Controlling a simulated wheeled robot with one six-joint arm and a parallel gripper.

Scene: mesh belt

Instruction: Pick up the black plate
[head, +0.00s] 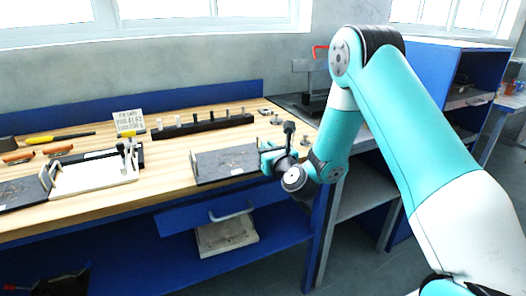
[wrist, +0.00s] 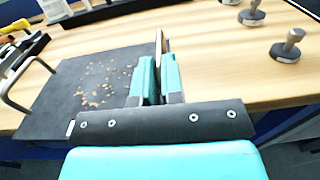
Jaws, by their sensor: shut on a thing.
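The black plate (head: 225,162) is a flat dark rectangle with light brown specks and an upright handle at each end. It shows at the front right of the wooden bench top. In the wrist view the black plate (wrist: 75,108) lies left of the fingers, with its far metal handle (wrist: 22,82) free. My gripper (head: 273,158) is at the plate's right end. In the wrist view my gripper (wrist: 158,75) has its teal fingers shut on the near handle, which is seen edge-on. I cannot tell whether the plate touches the bench.
A white plate with handles (head: 95,174) and another dark plate (head: 20,192) lie to the left. A black rack of pegs (head: 203,125) stands behind. Metal knobs (wrist: 287,46) stand to the right of my gripper. A blue drawer (head: 205,213) is below the bench edge.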

